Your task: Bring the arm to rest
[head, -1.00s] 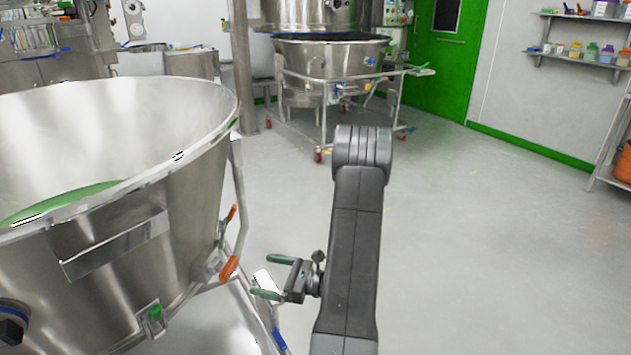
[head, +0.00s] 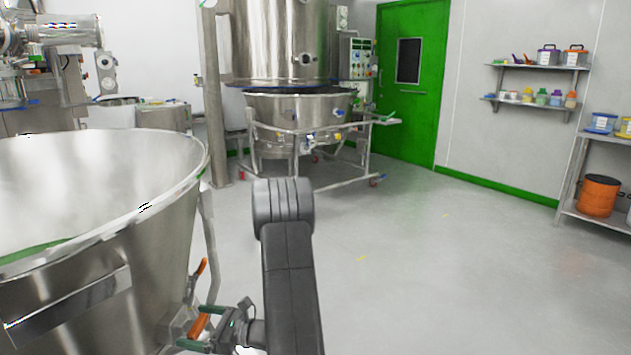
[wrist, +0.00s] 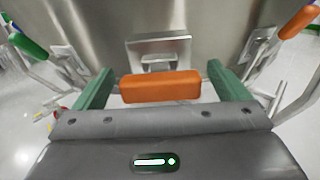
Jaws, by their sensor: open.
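My gripper (head: 196,328) is at the lower left of the head view, beside the big steel bowl (head: 150,235). Its two green fingers are apart. In the wrist view my gripper (wrist: 161,88) is open, with an orange handle (wrist: 160,87) lying across the space between the fingers. A gap shows between the handle and the right finger; at the left finger I cannot tell whether they touch. The same orange handle (head: 199,325) shows in the head view between the fingers. My dark arm stands upright at the lower middle.
Another orange handle (head: 202,268) is on the bowl's frame. A steel processor (head: 290,120) on a wheeled frame stands behind, near a green door (head: 410,120). A rack with an orange drum (head: 597,196) is at the right. The floor (head: 430,270) at the middle right is clear.

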